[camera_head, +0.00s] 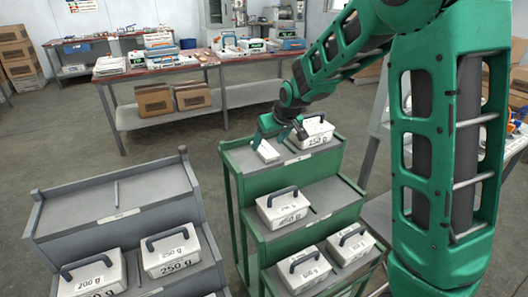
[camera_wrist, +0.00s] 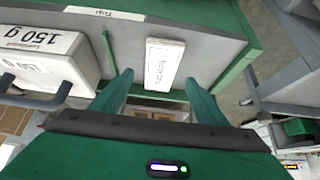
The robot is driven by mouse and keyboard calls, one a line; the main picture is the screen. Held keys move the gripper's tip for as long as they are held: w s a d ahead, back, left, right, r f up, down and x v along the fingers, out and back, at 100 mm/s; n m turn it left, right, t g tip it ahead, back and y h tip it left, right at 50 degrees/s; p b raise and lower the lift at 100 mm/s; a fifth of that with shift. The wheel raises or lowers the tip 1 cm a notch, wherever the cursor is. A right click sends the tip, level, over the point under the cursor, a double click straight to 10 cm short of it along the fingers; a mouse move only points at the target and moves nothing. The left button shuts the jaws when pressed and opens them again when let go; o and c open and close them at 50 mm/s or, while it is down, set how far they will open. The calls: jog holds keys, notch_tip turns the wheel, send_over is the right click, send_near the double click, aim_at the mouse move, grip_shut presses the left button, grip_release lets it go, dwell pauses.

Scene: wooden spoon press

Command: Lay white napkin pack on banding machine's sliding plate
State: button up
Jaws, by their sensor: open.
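My gripper (camera_head: 279,134) is open and empty above the shelf, close to the pack. Its two fingers in the wrist view (camera_wrist: 158,82) stand either side with a clear gap. I cannot make out the banding machine or its sliding plate in either view.
A thin divider (camera_wrist: 108,50) lies between. Lower tiers hold more boxes. A grey rack (camera_head: 120,205) stands left.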

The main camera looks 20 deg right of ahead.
aim_at(265, 148)
jog(key=shift+x, duration=1.65)
jog(key=shift+s, duration=0.1)
jog(key=c, duration=1.2)
